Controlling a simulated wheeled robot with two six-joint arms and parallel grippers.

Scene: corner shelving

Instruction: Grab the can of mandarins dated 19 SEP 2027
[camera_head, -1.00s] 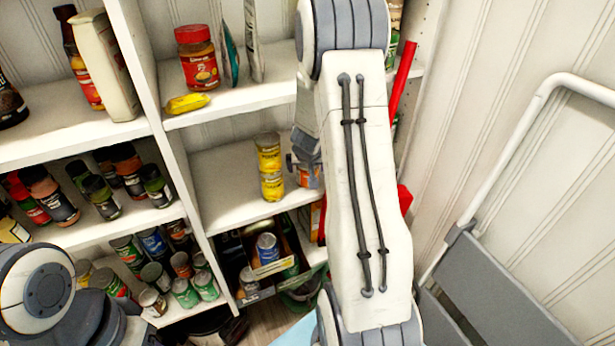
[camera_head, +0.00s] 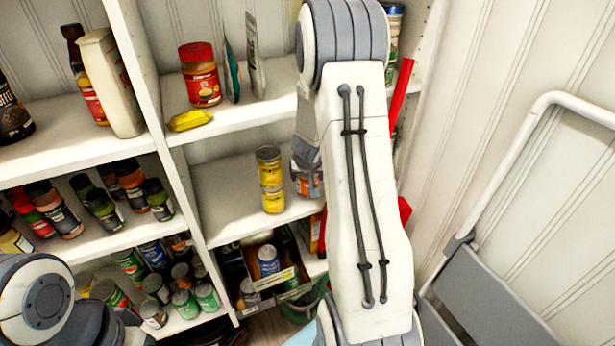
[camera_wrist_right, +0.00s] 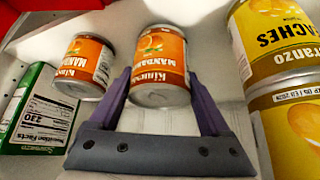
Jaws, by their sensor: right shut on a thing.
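An orange-labelled can of mandarins (camera_wrist_right: 160,68) is between the two purple fingers of my right gripper (camera_wrist_right: 163,92). The gripper is shut on it, and no date on this can is readable. A second orange can (camera_wrist_right: 86,66) stands to its left in the wrist view, apart from the fingers. In the head view my right gripper (camera_head: 305,160) is at the middle shelf, partly hidden by my arm, with an orange can (camera_head: 309,186) at it. My left arm shows at the lower left, but its gripper is out of view.
Two stacked yellow peach cans (camera_head: 270,180) stand close to the right gripper, on the right in the wrist view. A green and white box (camera_wrist_right: 38,112) is at the left there. A white shelf board (camera_head: 235,115) runs above. A grey folding step (camera_head: 500,300) stands at the right.

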